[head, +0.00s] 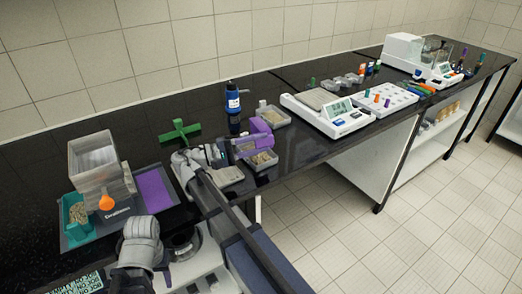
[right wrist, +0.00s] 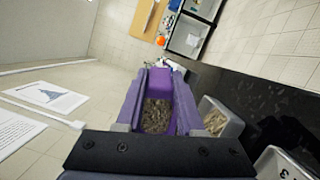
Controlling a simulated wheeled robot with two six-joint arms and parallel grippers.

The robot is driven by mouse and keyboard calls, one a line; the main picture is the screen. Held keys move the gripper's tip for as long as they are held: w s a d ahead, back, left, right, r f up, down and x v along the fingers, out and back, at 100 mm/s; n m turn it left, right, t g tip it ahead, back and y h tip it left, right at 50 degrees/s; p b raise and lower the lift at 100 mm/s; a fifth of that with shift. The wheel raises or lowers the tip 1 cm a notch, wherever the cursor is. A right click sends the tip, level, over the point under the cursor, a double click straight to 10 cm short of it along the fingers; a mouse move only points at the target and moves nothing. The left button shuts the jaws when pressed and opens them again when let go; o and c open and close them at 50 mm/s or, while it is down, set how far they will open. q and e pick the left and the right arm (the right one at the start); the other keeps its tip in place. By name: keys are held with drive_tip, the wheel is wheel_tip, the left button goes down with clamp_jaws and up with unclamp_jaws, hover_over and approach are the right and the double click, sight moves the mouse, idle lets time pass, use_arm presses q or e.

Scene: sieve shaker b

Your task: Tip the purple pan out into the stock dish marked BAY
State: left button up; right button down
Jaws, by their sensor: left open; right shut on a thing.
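My right gripper (head: 232,150) is shut on the purple pan (head: 258,127) and holds it over the grey dishes on the bench. In the right wrist view, the purple pan (right wrist: 185,105) has brown grains in it, and its tilt is hard to judge. A grey dish with grains (head: 263,161) is just below the pan, and another dish (head: 275,115) is behind it. In the right wrist view, a grey dish with grains (right wrist: 232,124) lies beside the pan. No BAY marking is readable. My left gripper (head: 135,280) is low at left, open, its fingertips unclear.
A balance (head: 325,112) is to the right.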

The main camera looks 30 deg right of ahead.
drive_tip(key=shift+a+f+h+b, duration=0.4)
drive_tip(key=shift+h+b, duration=0.3)
drive_tip(key=shift+b, duration=0.65)
drive_tip(key=shift+w+a+r+h+b, duration=0.1)
drive_tip(key=shift+a+r+h+b, duration=0.05)
drive_tip(key=shift+h+b, duration=0.35)
wheel_tip(320, 180, up, 3)
drive_tip(key=y+p, duration=0.4)
drive_tip(key=p, duration=0.6)
drive_tip(key=t+y+p, duration=0.1)
drive_tip(key=y+p, duration=0.4)
drive_tip(key=p, duration=0.6)
drive_tip(key=shift+r+y, duration=0.2)
drive_tip(key=shift+y, duration=0.1)
drive_tip(key=y+p, duration=0.2)
drive_tip(key=p, duration=0.1)
drive_tip(key=r+t+y+p, duration=0.1)
drive_tip(key=y+p, duration=0.2)
drive_tip(key=p, duration=0.1)
drive_tip(key=t+y+p, duration=0.1)
drive_tip(key=y+p, duration=0.2)
drive_tip(key=p, duration=0.1)
drive_tip(key=shift+r, duration=0.35)
drive_tip(key=y, duration=0.3)
drive_tip(key=shift+t+p, duration=0.3)
